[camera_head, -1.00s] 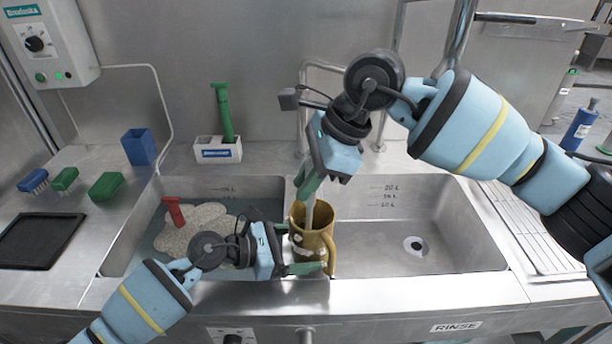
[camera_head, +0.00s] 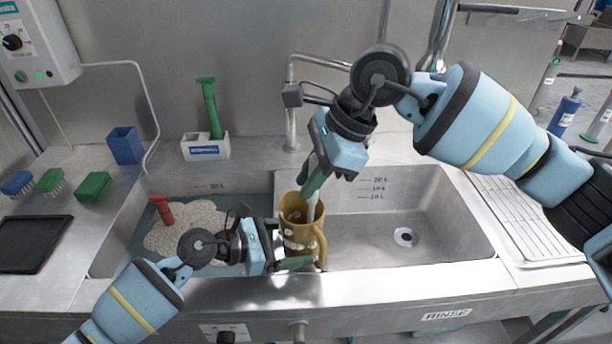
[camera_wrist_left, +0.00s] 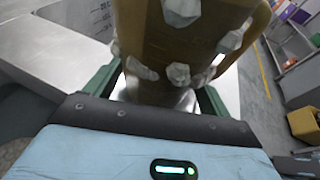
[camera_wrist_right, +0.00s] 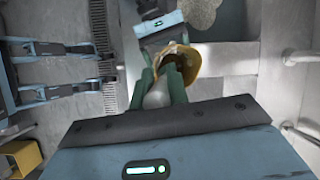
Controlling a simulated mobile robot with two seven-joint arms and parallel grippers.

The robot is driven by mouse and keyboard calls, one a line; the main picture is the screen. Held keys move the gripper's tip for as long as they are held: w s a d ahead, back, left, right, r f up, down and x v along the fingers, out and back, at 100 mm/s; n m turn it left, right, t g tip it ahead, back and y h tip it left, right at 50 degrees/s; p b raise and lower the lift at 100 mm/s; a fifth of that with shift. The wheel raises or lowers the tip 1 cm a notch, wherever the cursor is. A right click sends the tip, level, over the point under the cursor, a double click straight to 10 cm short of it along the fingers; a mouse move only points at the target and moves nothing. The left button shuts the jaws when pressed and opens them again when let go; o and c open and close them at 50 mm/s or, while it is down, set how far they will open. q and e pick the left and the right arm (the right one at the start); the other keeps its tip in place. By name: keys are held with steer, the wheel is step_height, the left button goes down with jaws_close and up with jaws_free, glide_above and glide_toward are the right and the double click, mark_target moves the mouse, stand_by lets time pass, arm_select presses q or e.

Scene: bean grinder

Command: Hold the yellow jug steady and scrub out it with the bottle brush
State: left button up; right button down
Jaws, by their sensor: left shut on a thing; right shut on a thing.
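The yellow jug (camera_head: 301,243) stands upright at the divider between the two sinks, with pale foam-like lumps on its side. My left gripper (camera_head: 285,243) is shut around the jug's body from the left; the jug fills the left wrist view (camera_wrist_left: 180,45) between the fingers. My right gripper (camera_head: 312,185) is above the jug's mouth, shut on the bottle brush (camera_head: 311,208). The brush's pale shaft runs down into the jug, and its lower end is hidden inside. In the right wrist view the jug's rim (camera_wrist_right: 196,62) shows beyond the fingers.
The left sink holds foamy water (camera_head: 185,228) with a red-handled tool (camera_head: 163,210). The right sink (camera_head: 400,235) is empty. A faucet (camera_head: 291,110) stands behind the jug.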

steer(key=shift+d, duration=0.1)
steer(key=shift+w+d+f, duration=0.15)
steer(key=shift+w+d, duration=0.25)
steer(key=shift+w, duration=0.3)
steer(key=shift+w+a, duration=0.5)
steer(key=shift+w, duration=0.3)
steer(key=shift+a, duration=0.1)
steer(key=shift+a+r, duration=0.3)
steer(key=shift+a, duration=0.5)
